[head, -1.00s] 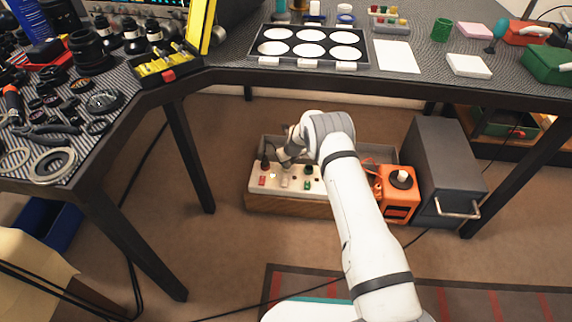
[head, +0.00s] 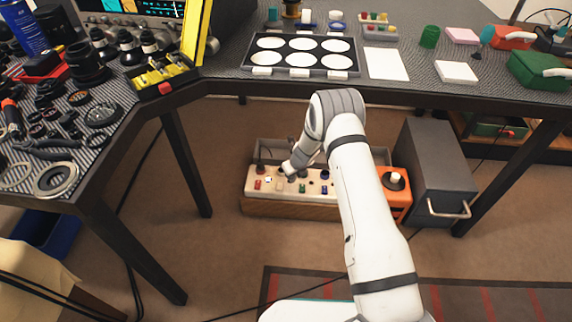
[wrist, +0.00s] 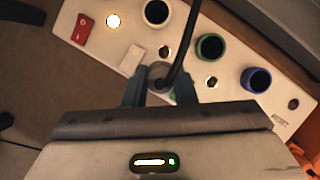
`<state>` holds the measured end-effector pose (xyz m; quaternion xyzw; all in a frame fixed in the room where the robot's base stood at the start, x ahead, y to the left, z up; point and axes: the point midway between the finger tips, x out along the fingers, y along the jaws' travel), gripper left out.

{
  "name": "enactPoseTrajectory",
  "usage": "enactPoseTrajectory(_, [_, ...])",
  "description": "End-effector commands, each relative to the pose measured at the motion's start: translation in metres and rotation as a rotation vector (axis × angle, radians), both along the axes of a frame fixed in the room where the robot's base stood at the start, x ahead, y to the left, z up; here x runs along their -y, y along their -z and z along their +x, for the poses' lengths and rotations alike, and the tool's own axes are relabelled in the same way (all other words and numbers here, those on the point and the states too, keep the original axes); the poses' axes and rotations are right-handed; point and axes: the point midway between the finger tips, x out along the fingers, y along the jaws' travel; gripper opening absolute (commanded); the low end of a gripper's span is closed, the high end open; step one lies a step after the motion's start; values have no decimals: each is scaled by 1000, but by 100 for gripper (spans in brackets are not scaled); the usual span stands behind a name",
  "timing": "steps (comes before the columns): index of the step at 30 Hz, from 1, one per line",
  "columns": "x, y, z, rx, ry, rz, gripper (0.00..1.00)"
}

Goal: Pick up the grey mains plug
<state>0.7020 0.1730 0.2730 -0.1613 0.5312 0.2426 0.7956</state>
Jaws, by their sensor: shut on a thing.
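The grey mains plug (wrist: 158,73) sits between the two fingers of my gripper (wrist: 158,86) in the wrist view. Its black cable (wrist: 182,45) runs up from it towards the top. The fingers are shut on the plug's sides. Behind it is the cream socket strip (wrist: 120,47), and I cannot tell whether the plug is seated in it or clear of it. In the head view my gripper (head: 289,170) is low over the socket strip (head: 250,190), and the plug is too small and covered to make out.
The workbench (head: 375,95) overhangs behind.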

Motion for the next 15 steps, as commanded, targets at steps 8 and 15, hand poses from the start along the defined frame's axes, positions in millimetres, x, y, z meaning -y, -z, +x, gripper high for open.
enactPoseTrajectory(8, [24, 7, -35, -1, 4, -2, 0])
enactPoseTrajectory(15, [42, 6, -63, -1, 1, -1, 0])
